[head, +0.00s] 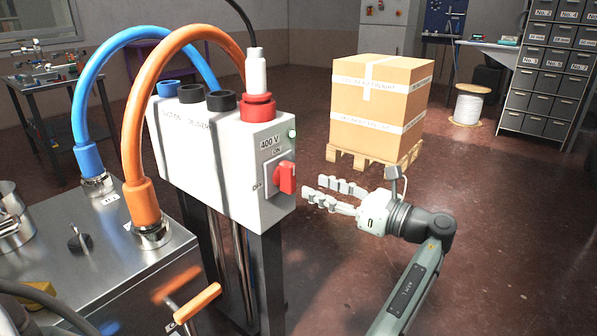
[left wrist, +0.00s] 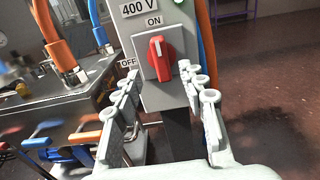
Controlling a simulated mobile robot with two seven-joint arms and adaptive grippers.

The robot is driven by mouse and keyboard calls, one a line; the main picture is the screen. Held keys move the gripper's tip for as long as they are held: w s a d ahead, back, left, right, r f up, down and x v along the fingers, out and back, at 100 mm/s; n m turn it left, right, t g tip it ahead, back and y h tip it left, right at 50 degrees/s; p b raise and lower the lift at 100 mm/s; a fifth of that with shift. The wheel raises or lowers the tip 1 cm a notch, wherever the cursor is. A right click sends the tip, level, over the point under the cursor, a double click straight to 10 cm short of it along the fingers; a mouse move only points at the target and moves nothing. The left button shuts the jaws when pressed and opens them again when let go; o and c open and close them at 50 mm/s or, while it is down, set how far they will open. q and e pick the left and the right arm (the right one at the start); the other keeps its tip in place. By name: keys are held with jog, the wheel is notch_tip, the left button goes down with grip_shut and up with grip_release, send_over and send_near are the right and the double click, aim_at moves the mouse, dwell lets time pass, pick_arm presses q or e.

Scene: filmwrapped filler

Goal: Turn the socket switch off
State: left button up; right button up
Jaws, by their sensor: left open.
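The socket switch is a red knob (head: 287,177) on the right face of a white box (head: 222,165) labelled 400 V. In the left wrist view the red knob (left wrist: 160,57) stands upright, its top toward the ON label (left wrist: 153,21). The OFF label (left wrist: 128,63) is to its left. My left gripper (head: 314,188) is just right of the knob in the head view, apart from it and empty. In the left wrist view its open fingers (left wrist: 160,76) are on either side below the knob. My right gripper is not in view.
A red plug (head: 258,107) with a white top sits on the box. Orange (head: 133,125) and blue (head: 77,115) hoses arch behind it. A wrapped carton (head: 378,105) on a pallet is behind.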

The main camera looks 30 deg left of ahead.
aim_at(294, 177)
pick_arm(q)
jog(key=a, duration=0.7)
jog(key=shift+w+a+r, duration=0.1)
jog(key=shift+w+a, duration=0.15)
jog(key=shift+w, duration=0.1)
grip_shut()
